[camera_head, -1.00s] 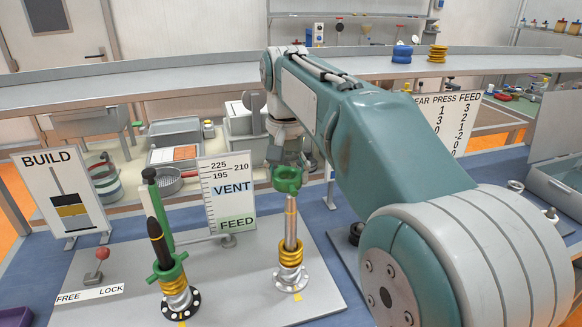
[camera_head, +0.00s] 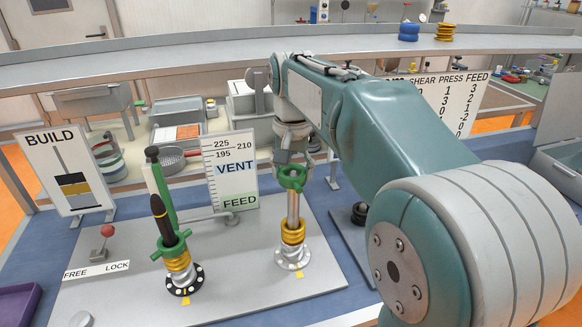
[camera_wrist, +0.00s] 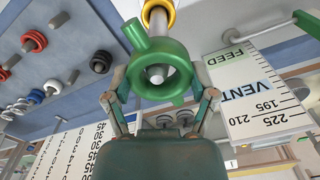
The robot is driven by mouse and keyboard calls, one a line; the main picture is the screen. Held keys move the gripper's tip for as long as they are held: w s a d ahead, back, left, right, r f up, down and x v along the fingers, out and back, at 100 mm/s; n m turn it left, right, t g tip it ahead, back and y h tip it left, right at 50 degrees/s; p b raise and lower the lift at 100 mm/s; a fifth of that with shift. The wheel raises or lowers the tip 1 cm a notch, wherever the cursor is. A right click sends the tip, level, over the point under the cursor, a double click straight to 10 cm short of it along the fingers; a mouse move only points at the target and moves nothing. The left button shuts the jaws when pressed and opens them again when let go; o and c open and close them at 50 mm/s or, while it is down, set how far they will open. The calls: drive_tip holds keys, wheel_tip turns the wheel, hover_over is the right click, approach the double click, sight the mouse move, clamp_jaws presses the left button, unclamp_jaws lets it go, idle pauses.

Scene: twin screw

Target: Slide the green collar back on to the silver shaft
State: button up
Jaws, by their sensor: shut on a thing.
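The green collar (camera_head: 292,178) is a ring with side lugs at the top of the upright silver shaft (camera_head: 293,206), the right-hand one of two. In the wrist view I look into the collar (camera_wrist: 160,95), and the shaft's round end (camera_wrist: 157,74) shows inside its bore. How deep the shaft sits in it is hard to tell. My gripper (camera_wrist: 160,99) is shut on the collar, one finger on each side. In the head view my gripper (camera_head: 290,160) is above the shaft, partly hidden. Yellow rings (camera_head: 293,233) sit lower on the shaft above a flanged base.
Left of it stands a dark-tipped shaft (camera_head: 159,212) with another green collar (camera_head: 172,246) and a green upright rod. The VENT/FEED scale board (camera_head: 231,175) stands close behind. A red-knobbed lever (camera_head: 107,232) is further left. The plate's front is mostly clear.

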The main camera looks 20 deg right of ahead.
sight(293, 191)
drive_tip(key=shift+d, duration=0.15)
drive_tip(key=shift+f, duration=0.1)
idle(0.3)
drive_tip(key=shift+f, duration=2.3)
drive_tip(key=o, duration=1.2)
drive_tip(key=shift+f, duration=0.1)
wheel_tip(293, 191, up, 12)
drive_tip(key=shift+f, duration=0.1)
